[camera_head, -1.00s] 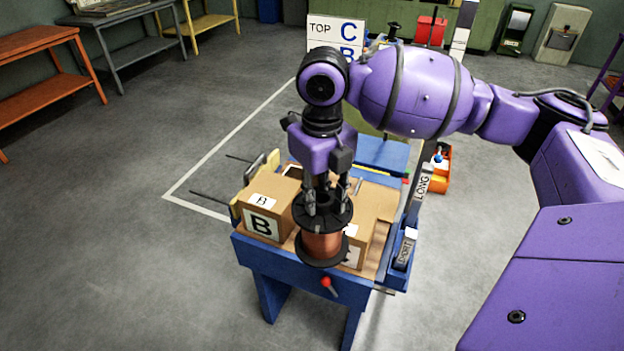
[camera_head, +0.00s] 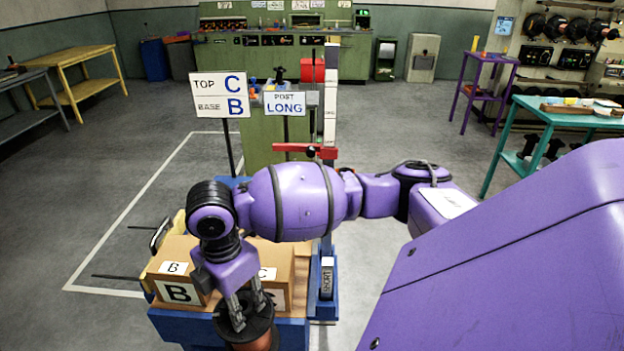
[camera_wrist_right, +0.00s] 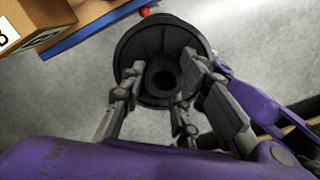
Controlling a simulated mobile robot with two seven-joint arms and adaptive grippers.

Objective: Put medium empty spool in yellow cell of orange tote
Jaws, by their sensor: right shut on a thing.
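My right gripper (camera_head: 243,308) is shut on a spool (camera_head: 262,326) with black flanges and a copper-coloured winding. The spool hangs upright below the fingers at the bottom edge of the head view, and its lower part is cut off. In the right wrist view the gripper (camera_wrist_right: 166,75) has its fingers at the black upper flange of the spool (camera_wrist_right: 158,38), around the dark centre hole. I cannot make out an empty medium spool or an orange tote with a yellow cell now. My left gripper is not in view.
A blue cart (camera_head: 186,327) carries cardboard boxes (camera_head: 180,291) marked B and C, just behind the spool. A sign (camera_head: 220,95) and a tall post (camera_head: 330,110) stand beyond. A teal table (camera_head: 540,112) holds trays at right. Left floor is open.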

